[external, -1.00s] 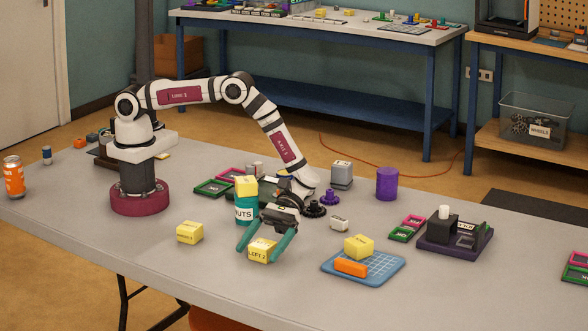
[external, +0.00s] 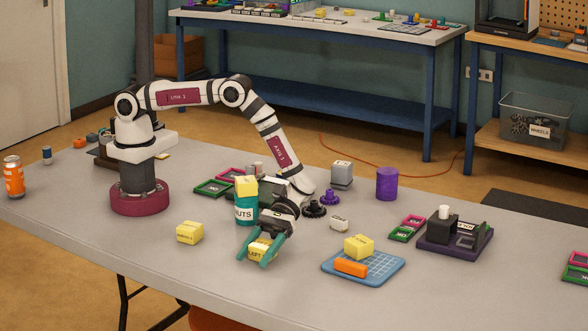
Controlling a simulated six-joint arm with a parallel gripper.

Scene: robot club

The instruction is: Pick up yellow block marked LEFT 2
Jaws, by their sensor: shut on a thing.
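The yellow block marked LEFT 2 (external: 258,250) sits at the front middle of the table, its label partly covered by a finger. My gripper (external: 265,254) has its teal fingers closed on the block from both sides. The block appears to rest on the table; I cannot make out any gap below it.
A teal NUTS can (external: 245,210) with a yellow block (external: 246,186) on top stands close behind my gripper. Another yellow block (external: 190,232) lies to the left. A blue grid mat (external: 385,270) with a yellow block (external: 358,246) and an orange bar (external: 351,267) lies right.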

